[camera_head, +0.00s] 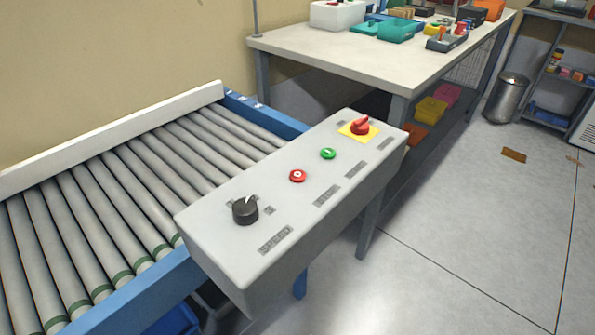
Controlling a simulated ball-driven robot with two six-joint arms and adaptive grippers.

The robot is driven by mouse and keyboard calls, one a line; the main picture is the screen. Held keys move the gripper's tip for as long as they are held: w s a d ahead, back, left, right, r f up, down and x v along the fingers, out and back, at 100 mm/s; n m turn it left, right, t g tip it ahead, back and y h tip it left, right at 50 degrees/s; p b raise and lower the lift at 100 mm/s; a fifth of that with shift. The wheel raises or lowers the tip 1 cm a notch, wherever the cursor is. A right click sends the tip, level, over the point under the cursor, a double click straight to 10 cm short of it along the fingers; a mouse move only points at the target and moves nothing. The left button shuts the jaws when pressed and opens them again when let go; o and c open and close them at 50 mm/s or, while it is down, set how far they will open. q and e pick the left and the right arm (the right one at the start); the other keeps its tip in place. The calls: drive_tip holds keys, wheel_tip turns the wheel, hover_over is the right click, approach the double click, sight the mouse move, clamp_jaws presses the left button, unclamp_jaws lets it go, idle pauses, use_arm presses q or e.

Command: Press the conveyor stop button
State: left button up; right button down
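A grey control box (225,262) is mounted at the near side of the roller conveyor (110,215). On its top face is a red button (297,176) with a white ring mark. Farther along is a green button (328,153) with a white mark. A black knob (245,211) sits at the near end. Labels lie beside the controls. Nothing covers the buttons. Neither of my grippers is in view.
A workbench (440,70) with bins and tools stands behind the box. Coloured bins (431,109) sit on its lower shelf. A metal trash can (507,97) and a shelf rack (545,75) are at the far right. The floor (470,235) to the right is mostly clear.

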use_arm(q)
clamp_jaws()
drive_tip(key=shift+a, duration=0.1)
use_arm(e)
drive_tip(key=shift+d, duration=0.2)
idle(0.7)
